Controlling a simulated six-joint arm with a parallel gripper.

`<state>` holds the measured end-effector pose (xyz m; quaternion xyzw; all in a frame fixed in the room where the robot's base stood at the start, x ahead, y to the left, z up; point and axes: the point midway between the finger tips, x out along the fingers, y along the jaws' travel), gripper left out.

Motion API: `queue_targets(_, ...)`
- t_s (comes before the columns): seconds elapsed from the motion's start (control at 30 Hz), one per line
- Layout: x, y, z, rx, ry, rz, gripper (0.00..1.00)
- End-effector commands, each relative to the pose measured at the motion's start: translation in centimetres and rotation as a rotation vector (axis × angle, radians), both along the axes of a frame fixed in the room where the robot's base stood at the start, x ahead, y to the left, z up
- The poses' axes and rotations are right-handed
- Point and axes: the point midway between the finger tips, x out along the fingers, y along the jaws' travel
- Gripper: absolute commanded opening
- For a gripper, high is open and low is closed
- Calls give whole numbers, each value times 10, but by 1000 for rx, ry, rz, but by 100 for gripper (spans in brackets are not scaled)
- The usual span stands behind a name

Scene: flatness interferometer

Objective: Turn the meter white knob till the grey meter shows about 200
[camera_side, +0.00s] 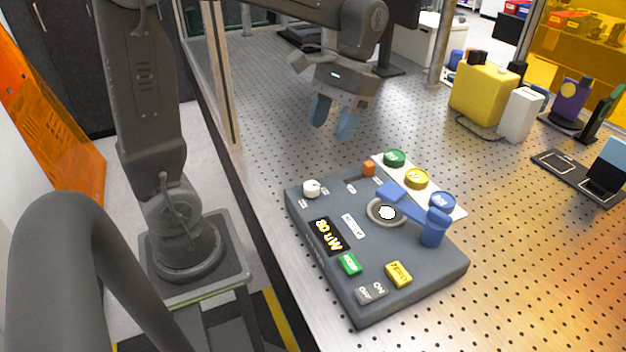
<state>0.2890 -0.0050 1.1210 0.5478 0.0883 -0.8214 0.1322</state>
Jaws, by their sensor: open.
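The grey meter (377,290) lies on the perforated metal table, and its dark display (326,236) reads about 80 uW. The white knob (312,188) is at the meter's upper left corner, with small labels beside it. My gripper (334,120) hangs above the table behind the meter, its two blue fingertips apart and empty. It is above and slightly right of the knob in the picture, not touching it.
The meter also carries a green button (349,263), a yellow button (398,273), a grey switch (371,291) and a blue post with an arm (434,227). Green, yellow and blue caps (416,178) sit on a white strip behind. A yellow box (484,98) stands at the back right.

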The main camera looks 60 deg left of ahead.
Motion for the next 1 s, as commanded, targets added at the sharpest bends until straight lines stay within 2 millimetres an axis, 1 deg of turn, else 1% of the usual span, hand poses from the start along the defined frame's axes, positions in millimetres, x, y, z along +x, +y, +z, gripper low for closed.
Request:
queue_targets(0.3,-25,-8,-60,0,3,-1,56)
queue_targets(0.5,-37,-12,-91,-1,0,-2,56)
queue_targets(0.6,-40,-13,-101,-1,0,-2,56)
queue_targets(0.7,-42,-14,-106,0,-2,-2,56)
queue_targets(1.0,-43,-14,-108,0,-3,-2,56)
